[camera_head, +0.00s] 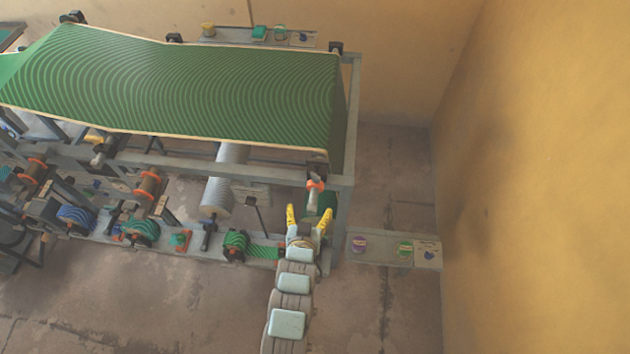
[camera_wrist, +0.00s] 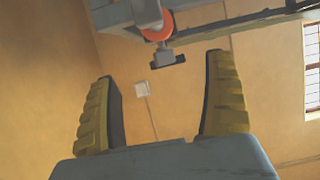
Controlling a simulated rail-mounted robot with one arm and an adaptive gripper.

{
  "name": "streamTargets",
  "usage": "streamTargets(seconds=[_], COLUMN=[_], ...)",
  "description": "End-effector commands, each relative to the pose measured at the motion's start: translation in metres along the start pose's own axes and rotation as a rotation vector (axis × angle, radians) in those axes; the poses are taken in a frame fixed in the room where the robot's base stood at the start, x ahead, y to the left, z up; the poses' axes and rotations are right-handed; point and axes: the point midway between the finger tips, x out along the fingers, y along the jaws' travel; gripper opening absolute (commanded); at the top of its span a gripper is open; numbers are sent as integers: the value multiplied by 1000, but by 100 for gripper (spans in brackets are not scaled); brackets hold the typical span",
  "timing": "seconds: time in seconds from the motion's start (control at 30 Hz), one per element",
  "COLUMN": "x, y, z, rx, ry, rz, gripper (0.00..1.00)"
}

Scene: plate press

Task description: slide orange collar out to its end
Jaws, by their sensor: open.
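An orange collar (camera_head: 316,184) sits on a pale rod under the right end of the press frame in the head view. In the wrist view the orange collar (camera_wrist: 158,27) shows at the top, a little left of centre, beside a grey frame bar. A small dark block on a short stem hangs just below it. My gripper (camera_head: 308,214) has yellow fingers, spread wide and empty, just below the collar in the head view. In the wrist view my gripper (camera_wrist: 165,95) is open, with the collar beyond the fingertips and not between them.
The frame's right post (camera_head: 347,130) stands close to my gripper. A green striped sheet (camera_head: 190,90) covers the press top. Two more orange-ringed spools (camera_head: 150,184) sit to the left. A low shelf (camera_head: 385,258) with small tubs juts out right. Floor at right is free.

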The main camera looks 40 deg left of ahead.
Motion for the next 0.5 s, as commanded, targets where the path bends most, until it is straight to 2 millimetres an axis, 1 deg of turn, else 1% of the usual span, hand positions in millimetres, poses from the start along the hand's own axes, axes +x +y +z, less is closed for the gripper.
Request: streamTargets(seconds=[0.03,0.37,0.5], x=[6,39,53], y=[0,0,0], z=[0,-2,1], rx=[0,-1,-1], ry=[-3,1,-5], rz=[0,1,1], gripper=[85,85,85])
